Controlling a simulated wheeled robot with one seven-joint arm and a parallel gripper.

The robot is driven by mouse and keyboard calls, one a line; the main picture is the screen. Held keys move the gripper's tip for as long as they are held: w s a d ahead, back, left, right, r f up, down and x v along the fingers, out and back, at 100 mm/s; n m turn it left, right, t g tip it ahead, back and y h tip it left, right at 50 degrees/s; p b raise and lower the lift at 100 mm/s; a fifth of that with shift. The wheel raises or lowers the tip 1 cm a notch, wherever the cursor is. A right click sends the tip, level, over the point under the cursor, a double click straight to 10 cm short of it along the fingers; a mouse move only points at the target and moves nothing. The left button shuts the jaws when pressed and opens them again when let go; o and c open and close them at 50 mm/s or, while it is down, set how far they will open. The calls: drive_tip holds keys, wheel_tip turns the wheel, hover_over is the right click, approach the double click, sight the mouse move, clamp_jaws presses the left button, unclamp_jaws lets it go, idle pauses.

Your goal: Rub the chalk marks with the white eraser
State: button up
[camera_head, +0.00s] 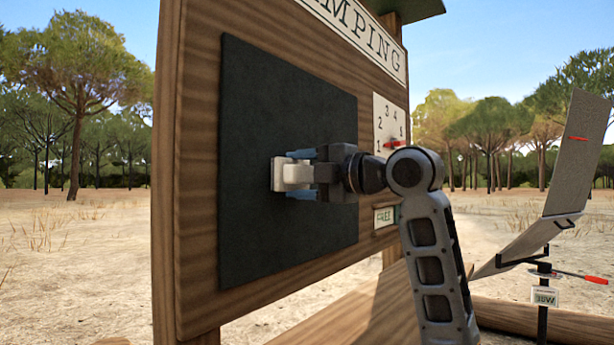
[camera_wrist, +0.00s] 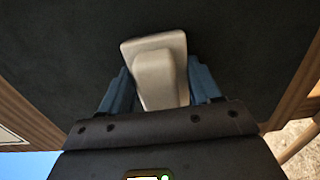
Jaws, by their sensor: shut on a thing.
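The white eraser (camera_head: 292,171) is held between the blue fingers of my gripper (camera_head: 300,174), at the middle of the dark chalkboard (camera_head: 265,100). In the wrist view the eraser (camera_wrist: 158,70) sits slightly tilted between the fingers (camera_wrist: 160,92), its wide face toward the board (camera_wrist: 60,40). It is against the board or very close to it; I cannot tell which. No chalk marks show on the visible board; the part behind the eraser and gripper is hidden.
The board is on a wooden sign panel (camera_head: 195,150) with a numbered dial (camera_head: 390,122) and a small label (camera_head: 385,216) at its right. A hinged grey panel on a stand (camera_head: 565,160) is at the far right. A wooden ledge (camera_head: 370,315) runs below.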

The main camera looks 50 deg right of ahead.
drive_tip(key=shift+a+r, duration=0.1)
drive_tip(key=shift+a, duration=0.45)
drive_tip(key=shift+d, duration=0.15)
drive_tip(key=shift+w+d+b, duration=0.15)
drive_tip(key=shift+d, duration=0.65)
drive_tip(key=shift+w+d+b, duration=0.1)
drive_tip(key=shift+d+b, duration=0.05)
drive_tip(key=shift+d, duration=0.65)
drive_tip(key=d+b, duration=0.2)
drive_tip(key=d, duration=1.1)
drive_tip(key=shift+d, duration=0.3)
drive_tip(key=shift+a, duration=0.1)
